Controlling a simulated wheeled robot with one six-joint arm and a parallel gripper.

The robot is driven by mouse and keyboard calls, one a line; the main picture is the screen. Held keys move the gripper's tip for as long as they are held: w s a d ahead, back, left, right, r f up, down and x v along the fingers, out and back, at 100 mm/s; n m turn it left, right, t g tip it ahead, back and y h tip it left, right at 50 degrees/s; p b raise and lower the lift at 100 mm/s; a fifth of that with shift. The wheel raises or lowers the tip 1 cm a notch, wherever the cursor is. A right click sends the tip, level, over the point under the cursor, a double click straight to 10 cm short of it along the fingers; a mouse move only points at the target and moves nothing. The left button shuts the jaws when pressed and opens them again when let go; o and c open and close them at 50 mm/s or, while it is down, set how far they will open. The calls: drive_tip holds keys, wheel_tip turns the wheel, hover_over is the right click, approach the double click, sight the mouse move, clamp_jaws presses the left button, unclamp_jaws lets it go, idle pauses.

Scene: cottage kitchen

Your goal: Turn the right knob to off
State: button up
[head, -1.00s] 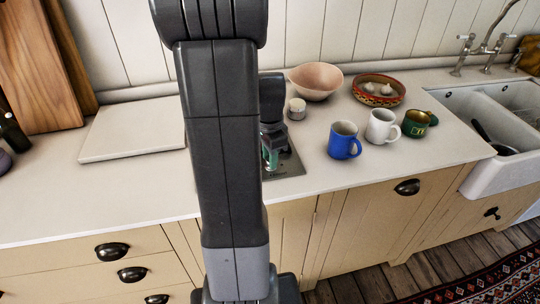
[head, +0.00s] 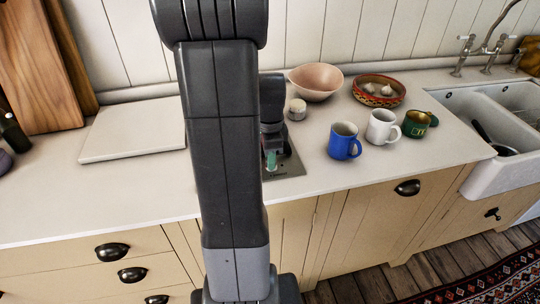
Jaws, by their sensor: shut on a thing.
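A dark metal hob plate (head: 291,166) is set in the worktop, and my arm covers most of it. My gripper (head: 271,164) points down over the plate, just right of my arm's thick link. Its green fingertips are low at the plate, shut on what I take to be the right knob. The knob itself is hidden behind the fingers and the arm, so its pointing direction cannot be seen.
A small lidded pot (head: 297,109) stands just behind the plate. A blue mug (head: 343,143), a white mug (head: 380,128) and a green mug (head: 416,125) stand to the right. A pink bowl (head: 316,80) and a patterned bowl (head: 378,92) are behind. A pale board (head: 130,130) lies left.

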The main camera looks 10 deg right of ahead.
drive_tip(key=o, duration=1)
drive_tip(key=shift+c, duration=0.2)
wheel_tip(320, 180, up, 14)
wheel_tip(320, 180, down, 14)
idle(0.4)
